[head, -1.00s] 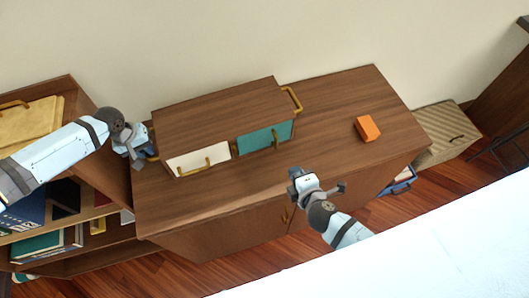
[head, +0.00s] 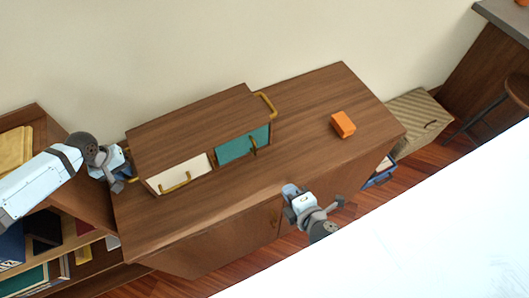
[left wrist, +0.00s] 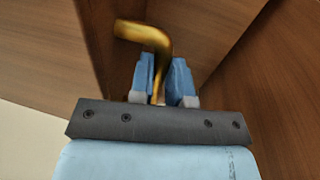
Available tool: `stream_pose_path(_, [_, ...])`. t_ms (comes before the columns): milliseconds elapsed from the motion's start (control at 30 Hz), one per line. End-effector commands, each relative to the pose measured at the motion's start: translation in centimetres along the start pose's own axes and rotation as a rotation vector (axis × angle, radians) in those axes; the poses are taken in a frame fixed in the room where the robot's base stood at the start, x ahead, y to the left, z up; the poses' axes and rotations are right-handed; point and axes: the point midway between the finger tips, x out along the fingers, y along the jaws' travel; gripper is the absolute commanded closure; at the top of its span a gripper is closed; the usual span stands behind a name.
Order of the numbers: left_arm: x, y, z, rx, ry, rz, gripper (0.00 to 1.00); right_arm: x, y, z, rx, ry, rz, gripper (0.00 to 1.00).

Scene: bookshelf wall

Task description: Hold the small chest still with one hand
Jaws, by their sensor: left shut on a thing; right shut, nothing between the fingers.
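The small chest (head: 190,123) is a brown wooden box on top of a low cabinet, with a white drawer front (head: 179,174) and a teal drawer front (head: 243,145), each with a brass handle. A brass side handle (head: 266,105) shows at its right end. My left gripper (head: 126,176) is at the chest's left end. In the left wrist view its blue fingers (left wrist: 164,82) are shut on a brass handle (left wrist: 150,35) on a wooden side. My right gripper (head: 314,203) is shut and empty, in front of the cabinet's front edge, apart from the chest.
An orange block (head: 343,124) lies on the cabinet top (head: 300,115), right of the chest. A bookshelf (head: 60,135) with books stands at the left. A striped box (head: 417,118) is at the right. The cabinet top between chest and block is clear.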

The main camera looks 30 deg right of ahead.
Motion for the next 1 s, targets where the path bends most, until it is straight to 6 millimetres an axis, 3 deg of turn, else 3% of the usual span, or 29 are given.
stream_pose_path(33, [0.66,-0.20,0.55,0.002,-0.012,-0.006,1.00,0.05,-0.09,-0.01,0.000,0.000,0.000,1.00])
stream_pose_path(633, [0.35,-0.13,0.54,0.002,-0.011,-0.005,1.00,-0.12,0.33,-0.01,0.000,0.000,0.000,1.00])
stream_pose_path(667, [0.39,-0.14,0.54,0.002,-0.011,-0.005,0.79,-0.10,0.28,0.00,0.000,0.000,0.000,1.00])
stream_pose_path(767, [0.27,-0.10,0.41,0.002,-0.009,-0.004,0.56,-0.09,0.26,-0.01,0.000,0.000,0.000,1.00])
stream_pose_path(1000, [0.00,-0.03,0.19,0.001,-0.004,-0.002,0.53,-0.11,0.30,0.00,0.000,0.000,0.000,1.00])
